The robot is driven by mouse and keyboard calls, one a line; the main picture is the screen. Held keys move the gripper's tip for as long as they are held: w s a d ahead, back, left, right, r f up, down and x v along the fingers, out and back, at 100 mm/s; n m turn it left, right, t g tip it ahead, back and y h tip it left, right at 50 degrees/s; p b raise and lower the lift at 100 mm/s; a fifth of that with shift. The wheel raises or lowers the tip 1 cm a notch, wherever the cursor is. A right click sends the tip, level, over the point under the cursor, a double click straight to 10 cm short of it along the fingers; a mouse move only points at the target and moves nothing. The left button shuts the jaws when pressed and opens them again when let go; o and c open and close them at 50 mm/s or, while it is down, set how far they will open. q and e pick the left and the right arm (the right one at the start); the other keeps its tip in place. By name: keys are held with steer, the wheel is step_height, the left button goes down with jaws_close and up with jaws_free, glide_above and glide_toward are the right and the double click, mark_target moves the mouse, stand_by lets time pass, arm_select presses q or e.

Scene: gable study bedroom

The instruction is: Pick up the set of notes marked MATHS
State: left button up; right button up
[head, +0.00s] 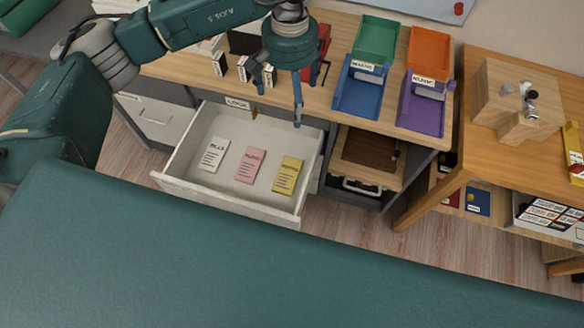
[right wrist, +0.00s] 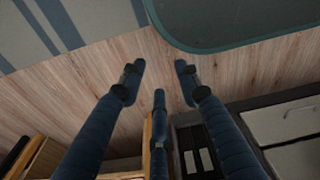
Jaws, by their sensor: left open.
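The open drawer (head: 172,183) holds three sets of notes lying flat: a white one (head: 214,154) at left, a pink one (head: 249,165) in the middle and a yellow one (head: 288,175) at right. The white label looks like BILLS; the pink and yellow labels are too small to read surely, so I cannot tell which is marked MATHS. My left gripper (head: 276,114) is open and empty, fingers pointing down, above the drawer's back edge. My right gripper (right wrist: 158,78) shows only in the right wrist view, fingers apart and empty, over wooden floor.
The desk top (head: 320,102) behind the drawer bears a blue tray (head: 358,90), a green tray (head: 376,40), an orange tray (head: 428,50) and a purple tray (head: 421,108). A wooden table (head: 550,75) with a wooden block stands at right. Floor shows between the furniture.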

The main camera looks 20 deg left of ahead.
arm_select(q)
step_height(320, 180, down, 8)
steer(key=b, duration=0.8)
arm_select(e)
steer(key=w+a+t+b, duration=0.1)
steer(key=w+a+b, duration=0.1)
steer(key=w+b, duration=0.9)
arm_select(q)
steer(key=b, duration=0.9)
glide_above(292, 174)
step_height(292, 174, down, 24)
steer(key=shift+a+f, duration=0.1)
steer(key=shift+f, duration=0.1)
steer(key=f, duration=0.6)
steer(key=shift+d+b, duration=0.2)
steer(key=shift+b, duration=0.15)
steer(key=c, duration=1.3)
arm_select(e)
step_height(292, 174, up, 10)
steer(key=w+t, duration=0.1)
steer(key=w, duration=0.1)
steer(key=shift+d+f, duration=0.2)
arm_select(q)
steer(key=shift+r, duration=0.15)
steer(key=shift+c, duration=0.2)
